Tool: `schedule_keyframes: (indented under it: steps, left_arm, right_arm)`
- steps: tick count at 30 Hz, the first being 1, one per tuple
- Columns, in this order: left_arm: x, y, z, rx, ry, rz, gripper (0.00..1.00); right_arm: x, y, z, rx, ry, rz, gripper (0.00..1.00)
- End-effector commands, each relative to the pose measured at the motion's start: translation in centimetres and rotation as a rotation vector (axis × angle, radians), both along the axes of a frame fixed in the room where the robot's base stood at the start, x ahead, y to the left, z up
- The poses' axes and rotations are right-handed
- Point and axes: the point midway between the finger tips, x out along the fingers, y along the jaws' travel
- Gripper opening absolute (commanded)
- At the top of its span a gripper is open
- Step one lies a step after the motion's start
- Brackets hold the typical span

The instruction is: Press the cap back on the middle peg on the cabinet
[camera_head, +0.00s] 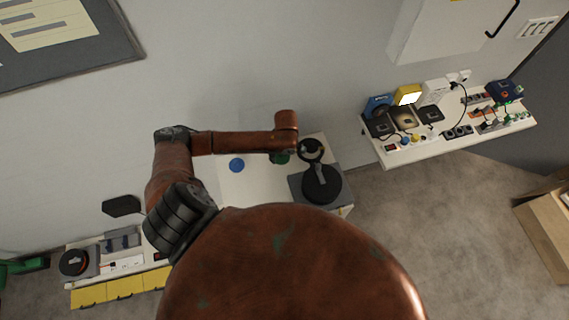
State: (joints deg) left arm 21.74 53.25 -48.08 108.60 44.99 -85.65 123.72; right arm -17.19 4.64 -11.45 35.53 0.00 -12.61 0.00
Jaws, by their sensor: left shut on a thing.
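The white top of the cabinet (250,192) lies below my left arm. A blue round piece (236,165) sits on it at the left. A dark green round piece (279,158) shows partly beneath the end of my left arm; I cannot tell whether it is the cap or a piece on the cabinet. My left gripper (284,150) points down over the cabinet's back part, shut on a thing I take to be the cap. Its fingers and the middle peg are mostly hidden by my arm. My right gripper is not in view.
A black lamp-like device (321,184) stands on a grey box right beside my left gripper. A white shelf (440,148) crowded with devices is at the right. A low unit with yellow drawers (118,288) is at lower left. The wall is close behind.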

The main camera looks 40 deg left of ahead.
Motion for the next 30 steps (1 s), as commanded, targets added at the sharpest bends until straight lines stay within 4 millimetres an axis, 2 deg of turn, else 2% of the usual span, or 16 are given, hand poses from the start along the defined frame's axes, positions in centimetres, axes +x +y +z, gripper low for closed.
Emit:
schedule_keyframes:
  steps: [3, 6, 9, 17, 30]
  left_arm:
    - [1.7, 3.1, -1.3, 0.0, 0.002, 0.007, 0.35]
    - [2.6, 5.0, -2.1, -0.002, 0.003, 0.005, 0.35]
    - [3.1, 5.9, -2.5, -0.003, 0.003, 0.003, 0.35]
    - [3.2, 6.3, -3.3, -0.004, 0.002, 0.001, 0.35]
    - [3.2, 6.3, -6.2, -0.003, 0.001, 0.0, 0.35]
  right_arm:
    - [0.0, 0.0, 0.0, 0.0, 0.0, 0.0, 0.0]
    - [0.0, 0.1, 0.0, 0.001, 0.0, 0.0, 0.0]
    - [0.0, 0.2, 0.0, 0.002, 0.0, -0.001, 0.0]
    - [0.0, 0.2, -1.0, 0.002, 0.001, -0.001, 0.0]
    - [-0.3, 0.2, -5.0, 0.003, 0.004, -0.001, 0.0]
